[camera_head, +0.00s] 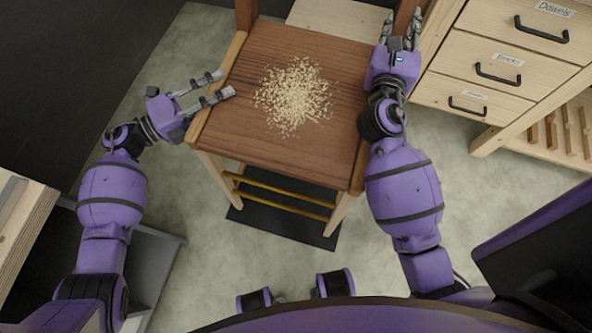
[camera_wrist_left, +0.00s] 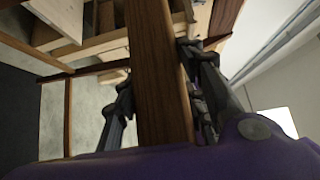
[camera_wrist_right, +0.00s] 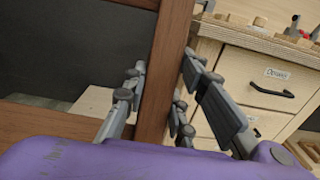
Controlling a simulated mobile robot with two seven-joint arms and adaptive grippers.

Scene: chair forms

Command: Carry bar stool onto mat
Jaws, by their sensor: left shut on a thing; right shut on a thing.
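The bar stool (camera_head: 240,75) has a brown wooden seat, pale legs, yellowish rungs and brown back posts. It looks upright, but I cannot tell whether its feet touch the floor. A dark mat (camera_head: 270,222) lies on the floor beneath it, partly hidden by the seat and legs. My left gripper (camera_head: 226,84) is at the seat's left edge; in the left wrist view its fingers are on both sides of a brown wooden part (camera_wrist_left: 160,85). My right gripper (camera_head: 402,32) is shut on the right back post, which runs between its fingers in the right wrist view (camera_wrist_right: 165,70).
Pale shavings (camera_head: 293,97) lie on the seat. A wooden drawer cabinet (camera_head: 470,80) with labels stands close at the right, with a slatted lower rack (camera_head: 570,130) beside it. Another wooden unit (camera_head: 22,215) is at the lower left. Grey floor is open around the mat.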

